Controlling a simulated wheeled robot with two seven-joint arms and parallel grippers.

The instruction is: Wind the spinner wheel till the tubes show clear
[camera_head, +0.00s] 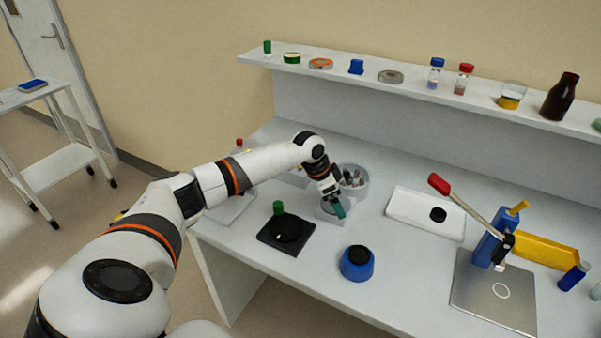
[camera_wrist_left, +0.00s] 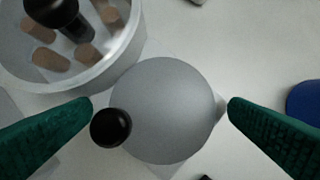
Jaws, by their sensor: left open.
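The spinner wheel shows in the left wrist view as a round grey disc (camera_wrist_left: 170,100) with a black ball knob (camera_wrist_left: 111,127) at its left edge. A clear round bowl (camera_wrist_left: 128,62) beside it holds several tubes with brown contents (camera_wrist_left: 48,60) around a black centre knob. In the head view the bowl (camera_head: 360,191) stands just behind my left gripper (camera_head: 338,208). My left gripper is open, its green fingers on either side of the disc in the wrist view. The left fingertip is close to the knob; I cannot tell whether they touch. My right gripper is not in view.
A blue round pot (camera_head: 357,266) is in front. A white tray (camera_head: 405,222) and a red-handled lever press (camera_head: 488,247) are to the right. A shelf (camera_head: 420,96) with bottles runs behind.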

